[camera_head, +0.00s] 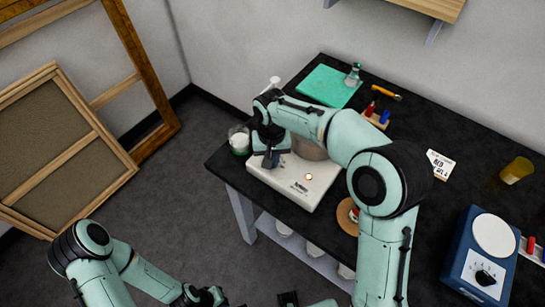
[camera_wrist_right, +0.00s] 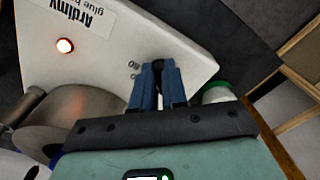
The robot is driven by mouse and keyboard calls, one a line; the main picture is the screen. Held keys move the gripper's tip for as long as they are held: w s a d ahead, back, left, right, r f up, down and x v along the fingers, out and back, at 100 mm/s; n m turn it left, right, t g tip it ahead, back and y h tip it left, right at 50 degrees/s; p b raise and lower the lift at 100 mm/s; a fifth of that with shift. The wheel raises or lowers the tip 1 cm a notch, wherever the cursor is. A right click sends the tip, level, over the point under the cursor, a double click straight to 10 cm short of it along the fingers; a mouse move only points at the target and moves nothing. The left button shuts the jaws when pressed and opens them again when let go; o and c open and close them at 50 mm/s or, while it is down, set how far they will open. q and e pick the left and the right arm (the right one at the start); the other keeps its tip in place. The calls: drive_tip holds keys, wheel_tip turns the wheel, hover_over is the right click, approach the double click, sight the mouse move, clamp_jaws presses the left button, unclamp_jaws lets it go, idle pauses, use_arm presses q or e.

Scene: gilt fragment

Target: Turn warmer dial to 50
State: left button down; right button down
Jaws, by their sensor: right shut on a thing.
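The glue warmer (camera_head: 297,188) is a white box with dark lettering and a lit orange lamp on the black bench. It also shows in the wrist view (camera_wrist_right: 110,25), with its lamp (camera_wrist_right: 65,46) lit. A metal pot sits in it (camera_wrist_right: 75,115). My right gripper (camera_head: 269,158) is at the warmer's left end. In the wrist view its blue fingers (camera_wrist_right: 158,85) are closed around the warmer dial, which they mostly hide. Small printed numbers show beside the fingers, but the dial's pointer cannot be read. My left arm is low at the bottom edge; its fingers are not clear.
A glass jar with white contents (camera_head: 239,139) stands close to the left of my right gripper. A green mat (camera_head: 325,86) lies behind. A blue device with a round white plate (camera_head: 480,255) stands at the right. Wooden frames (camera_head: 70,150) lean on the wall.

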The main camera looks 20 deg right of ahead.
use_arm(q)
drive_tip(key=shift+w+r, duration=0.15)
drive_tip(key=shift+r, duration=0.1)
use_arm(e)
drive_tip(key=m, duration=0.4)
drive_tip(key=shift+w+a+r+m, duration=0.15)
drive_tip(key=shift+a+m, duration=0.1)
drive_tip(key=shift+m, duration=0.15)
drive_tip(key=c, duration=1.2)
unclamp_jaws()
drive_tip(key=shift+o, duration=0.2)
